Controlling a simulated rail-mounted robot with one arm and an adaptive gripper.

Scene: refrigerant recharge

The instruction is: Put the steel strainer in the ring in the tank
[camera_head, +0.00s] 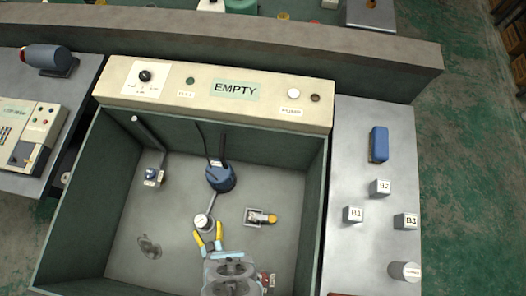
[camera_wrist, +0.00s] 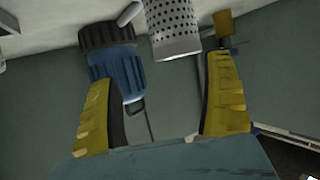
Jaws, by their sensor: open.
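The steel strainer (camera_head: 203,222) shows in the head view as a pale, round-topped piece on the tank floor, at the end of a short pipe from the blue pump (camera_head: 220,177). In the wrist view the strainer (camera_wrist: 172,28) is a perforated grey cylinder, partly cut off at the top edge. My gripper (camera_head: 209,235) is open, with its yellow fingers just in front of the strainer. In the wrist view the strainer is between and beyond the open fingers (camera_wrist: 160,72), and nothing is held. I cannot make out a separate ring; it may be hidden by the strainer.
The green-walled tank (camera_head: 75,200) has an EMPTY sign (camera_head: 235,90) on its back ledge. A yellow-ended fitting (camera_head: 263,217), a small blue-and-white device (camera_head: 153,178) and a dark round part (camera_head: 149,247) are inside. The right bench (camera_head: 350,150) holds labelled blocks and a cylinder (camera_head: 404,271).

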